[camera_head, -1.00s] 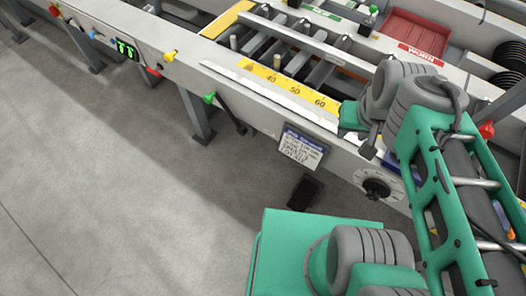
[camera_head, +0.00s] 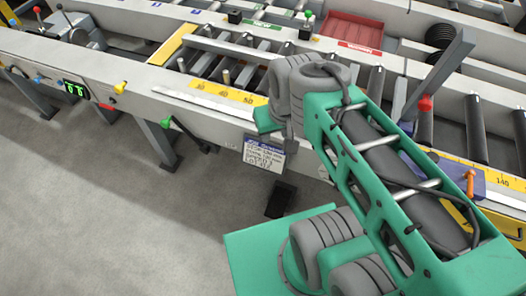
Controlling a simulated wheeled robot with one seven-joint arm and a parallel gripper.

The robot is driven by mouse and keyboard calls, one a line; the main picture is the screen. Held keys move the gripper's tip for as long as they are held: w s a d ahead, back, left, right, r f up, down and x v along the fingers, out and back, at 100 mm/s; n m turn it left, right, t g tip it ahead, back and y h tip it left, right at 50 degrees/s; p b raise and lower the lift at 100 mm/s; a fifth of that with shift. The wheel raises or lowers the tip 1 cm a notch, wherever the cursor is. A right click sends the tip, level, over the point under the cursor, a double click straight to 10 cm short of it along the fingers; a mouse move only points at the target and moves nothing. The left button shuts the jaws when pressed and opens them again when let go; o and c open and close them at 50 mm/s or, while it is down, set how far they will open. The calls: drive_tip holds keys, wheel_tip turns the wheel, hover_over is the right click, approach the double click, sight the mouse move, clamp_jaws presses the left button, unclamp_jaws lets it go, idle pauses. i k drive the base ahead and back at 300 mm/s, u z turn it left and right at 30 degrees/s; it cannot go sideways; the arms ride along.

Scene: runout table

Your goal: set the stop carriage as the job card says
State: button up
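A blue block (camera_head: 486,184) with an upright orange handle (camera_head: 470,182) sits on the long rail at the right, by the yellow scale (camera_head: 507,182) near the mark 140. It looks like the stop carriage; my arm hides part of its surroundings. The job card (camera_head: 263,155), white with a blue header, hangs on the front of the table; its lines are too small to read surely. The near yellow scale (camera_head: 222,93) runs along the table's front edge. My green and grey arm fills the middle and right. My gripper is not in view.
The runout table has several rollers (camera_head: 476,130). A red knob (camera_head: 425,104) stands beside a slanted grey bar (camera_head: 440,70). A red tray (camera_head: 357,30) lies at the back. A green-digit display (camera_head: 75,89) and yellow knob (camera_head: 120,87) are at left. The floor (camera_head: 90,210) at front left is clear.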

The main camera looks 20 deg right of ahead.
sight(455, 170)
drive_tip(key=u, duration=0.05)
drive_tip(key=k, duration=0.2)
drive_tip(key=z, duration=0.55)
drive_tip(key=i, duration=0.15)
drive_tip(key=u, duration=1.8)
drive_tip(key=k, duration=0.65)
drive_tip(key=z, duration=1.45)
